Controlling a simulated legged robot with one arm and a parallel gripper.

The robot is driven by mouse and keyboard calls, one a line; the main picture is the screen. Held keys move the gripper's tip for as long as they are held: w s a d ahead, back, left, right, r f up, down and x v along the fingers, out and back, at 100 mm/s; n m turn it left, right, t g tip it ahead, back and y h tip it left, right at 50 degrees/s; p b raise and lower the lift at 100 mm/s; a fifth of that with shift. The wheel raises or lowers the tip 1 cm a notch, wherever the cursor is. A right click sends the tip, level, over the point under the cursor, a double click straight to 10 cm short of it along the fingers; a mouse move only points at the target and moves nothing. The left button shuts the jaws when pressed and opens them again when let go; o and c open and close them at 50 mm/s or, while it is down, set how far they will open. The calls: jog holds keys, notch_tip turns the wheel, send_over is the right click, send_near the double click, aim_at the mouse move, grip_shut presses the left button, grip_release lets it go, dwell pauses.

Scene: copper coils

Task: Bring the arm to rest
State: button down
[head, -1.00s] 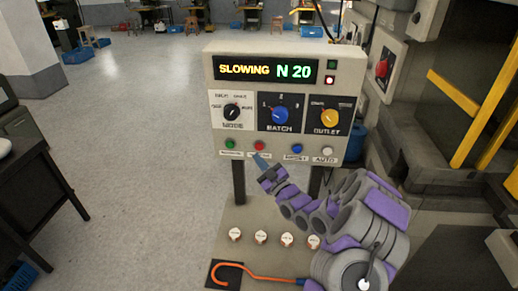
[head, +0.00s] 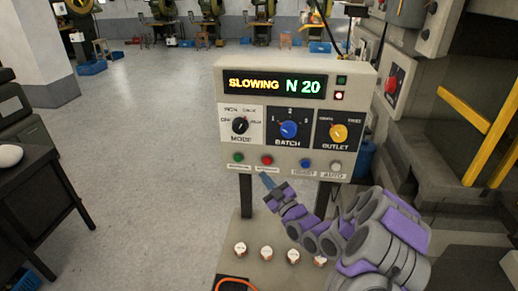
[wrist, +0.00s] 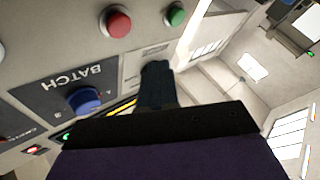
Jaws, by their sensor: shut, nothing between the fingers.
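My gripper (head: 267,182) is shut and empty. In the head view its blue tip is just below the red button (head: 267,160) of the control panel; whether it touches the panel I cannot tell. In the wrist view the shut fingers (wrist: 157,85) point toward the panel, with the red button (wrist: 116,21) and the green button (wrist: 174,14) beyond them. My purple and grey arm reaches up from the lower right. The panel's display (head: 275,84) reads "SLOWING N 20".
The panel has mode (head: 240,125), batch (head: 289,130) and outlet (head: 338,132) knobs. Several white-topped knobs (head: 240,248) stand on the base below, near an orange hook (head: 235,284). Machinery with yellow bars (head: 490,120) stands right. A dark table (head: 40,190) is left; floor between is clear.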

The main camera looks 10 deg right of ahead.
jog(key=s+r+m+g+h, duration=0.1)
jog(key=s+m+g+h, duration=0.2)
jog(key=s+g, duration=0.4)
jog(key=s+r+m+g+h, duration=0.2)
jog(key=s+g, duration=0.5)
jog(key=s, duration=1.9)
jog(key=s+r+m+g+h, duration=0.2)
jog(key=s+m+g+h, duration=0.2)
jog(key=s, duration=1.3)
jog(key=m+g, duration=0.1)
jog(key=g, duration=0.2)
jog(key=shift+s+a+m, duration=0.15)
jog(key=shift+s+m, duration=0.1)
jog(key=shift+m, duration=0.05)
